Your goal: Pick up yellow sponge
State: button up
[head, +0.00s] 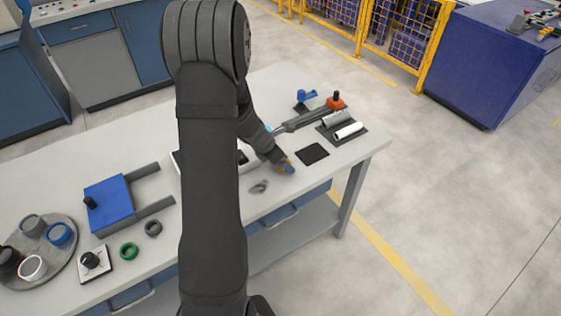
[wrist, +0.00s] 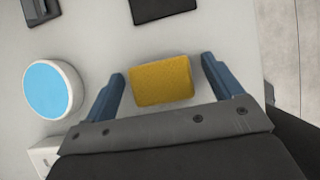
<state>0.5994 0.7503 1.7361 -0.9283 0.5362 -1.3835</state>
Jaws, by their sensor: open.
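The yellow sponge (wrist: 161,80) lies on the pale table top in the wrist view. It is a small block, seen between the two blue fingers of my gripper (wrist: 163,68). The fingers are spread, with visible gaps on both sides of the sponge, so they do not grip it. How high the fingers are above the table is hard to tell. In the head view my gripper (head: 287,165) is over the right part of the table, near its front edge.
A round white thing with a light-blue top (wrist: 51,89) stands left of the sponge. A flat black square (head: 312,154) lies to the right in the head view. A blue block fixture (head: 109,204) and a round tray (head: 66,268) with several rings are on the left.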

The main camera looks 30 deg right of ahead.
jog(key=c, duration=1.1)
jog(key=shift+o, duration=0.2)
jog(key=shift+r, duration=0.1)
jog(key=shift+r, duration=0.45)
jog(key=r, duration=0.3)
jog(key=shift+s+d+r, duration=0.15)
jog(key=shift+s+r, duration=0.2)
jog(key=shift+s, duration=0.05)
jog(key=s+d+r, duration=0.3)
jog(key=s+r, duration=0.3)
jog(key=s, duration=0.4)
jog(key=shift+s+r, duration=0.15)
jog(key=shift+s, duration=0.05)
jog(key=shift+d, duration=0.1)
